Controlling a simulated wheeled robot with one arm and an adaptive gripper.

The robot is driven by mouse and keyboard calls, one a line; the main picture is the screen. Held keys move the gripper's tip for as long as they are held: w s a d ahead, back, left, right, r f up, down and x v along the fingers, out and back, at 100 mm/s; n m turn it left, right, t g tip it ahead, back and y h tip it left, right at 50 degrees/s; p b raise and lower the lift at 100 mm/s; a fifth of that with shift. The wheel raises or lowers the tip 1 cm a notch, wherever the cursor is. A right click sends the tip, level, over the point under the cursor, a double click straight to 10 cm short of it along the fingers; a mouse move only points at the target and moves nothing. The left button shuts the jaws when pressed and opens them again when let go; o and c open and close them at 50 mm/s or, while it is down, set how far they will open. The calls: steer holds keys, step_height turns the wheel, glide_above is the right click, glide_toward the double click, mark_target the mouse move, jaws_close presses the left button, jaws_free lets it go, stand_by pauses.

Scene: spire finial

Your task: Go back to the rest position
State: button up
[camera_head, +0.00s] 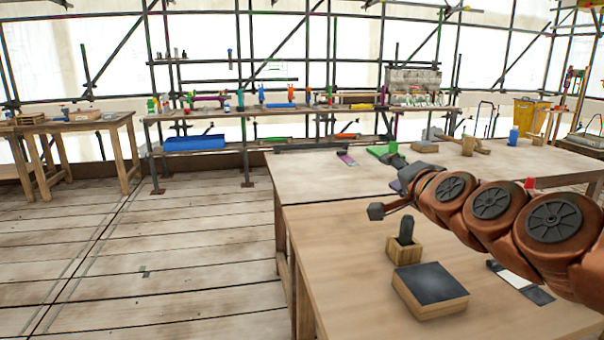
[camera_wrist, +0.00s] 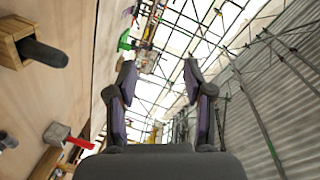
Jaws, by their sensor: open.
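My gripper (camera_wrist: 161,95) is open and empty in the wrist view, its two dark fingers apart with scaffold and bright sheeting behind them. In the head view my reddish-brown arm reaches in from the right, and my gripper (camera_head: 377,211) is at its left end, above the table. Below it a wooden block holder (camera_head: 404,250) with a dark upright piece stands on the near table (camera_head: 345,270). The same holder also shows at the upper left of the wrist view (camera_wrist: 14,42). The gripper is apart from it.
A wooden block with a dark top (camera_head: 430,285) lies in front of the holder. A flat grey-and-white tool (camera_head: 520,280) lies under my arm. The far table (camera_head: 310,175) carries a green item (camera_head: 386,151) and a mallet (camera_head: 462,146).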

steer(key=s+a+f+n+g+y+p, duration=0.1)
steer(key=s+a+f+n+g+p, duration=0.3)
steer(key=s, duration=0.4)
steer(key=s+a+f+n+g+p, duration=0.4)
steer(key=s+a+g+p, duration=0.1)
steer(key=s, duration=0.3)
steer(key=s+d+f+n+g+h+p, duration=0.1)
steer(key=s+d+g+p, duration=0.2)
steer(key=s, duration=0.9)
steer(key=s+d+f+n+g+h+p, duration=0.2)
steer(key=s+d+g+p, duration=0.2)
steer(key=s, duration=0.8)
steer(key=shift+d+g+h+p, duration=0.3)
steer(key=shift+d+g, duration=0.25)
steer(key=shift+g, duration=0.45)
steer(key=shift+c, duration=0.9)
steer(key=shift+d, duration=0.1)
